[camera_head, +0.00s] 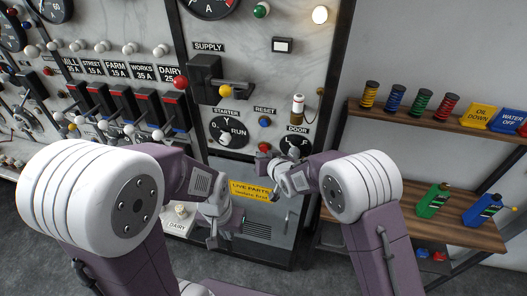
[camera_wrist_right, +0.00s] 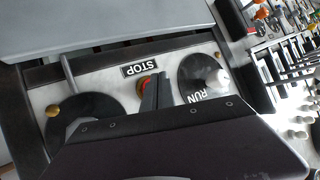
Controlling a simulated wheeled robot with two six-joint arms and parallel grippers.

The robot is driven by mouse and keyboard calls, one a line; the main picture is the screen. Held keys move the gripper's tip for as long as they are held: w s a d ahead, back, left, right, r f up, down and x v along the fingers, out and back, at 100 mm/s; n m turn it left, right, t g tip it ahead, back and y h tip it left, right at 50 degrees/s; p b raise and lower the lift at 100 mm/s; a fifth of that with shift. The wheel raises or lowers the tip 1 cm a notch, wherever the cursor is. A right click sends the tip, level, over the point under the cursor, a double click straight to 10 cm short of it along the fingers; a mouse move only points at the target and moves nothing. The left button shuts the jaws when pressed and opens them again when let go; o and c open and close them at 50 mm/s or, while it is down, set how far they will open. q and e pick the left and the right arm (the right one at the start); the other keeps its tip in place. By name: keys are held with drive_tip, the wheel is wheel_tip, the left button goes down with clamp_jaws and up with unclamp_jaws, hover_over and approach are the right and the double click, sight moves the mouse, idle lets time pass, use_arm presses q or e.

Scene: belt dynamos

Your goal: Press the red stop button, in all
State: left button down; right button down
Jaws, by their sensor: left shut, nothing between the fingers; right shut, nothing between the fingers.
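The red stop button (camera_wrist_right: 145,84) shows in the right wrist view beside a black STOP label (camera_wrist_right: 142,68), on a pale panel. It is partly covered by the fingers of my right gripper (camera_wrist_right: 161,80), which are shut and empty. I cannot tell whether they touch the button. In the head view the red button (camera_head: 264,147) sits just above my right gripper (camera_head: 265,160), between the RUN dial and the DOOR dial. My left gripper (camera_head: 211,241) is shut and empty, low in front of the panel near the floor.
The RUN dial (camera_head: 229,134) is left of the button, a blue RESET button (camera_head: 264,121) above it, and the DOOR dial (camera_head: 295,144) to its right. A yellow live-parts sign (camera_head: 250,189) is below. A wooden shelf (camera_head: 420,122) with coloured spools stands at right.

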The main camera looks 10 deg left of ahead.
drive_tip(key=s+b, duration=0.1)
drive_tip(key=s, duration=0.4)
drive_tip(key=shift+a+b, duration=0.1)
drive_tip(key=shift+b, duration=0.2)
idle(0.7)
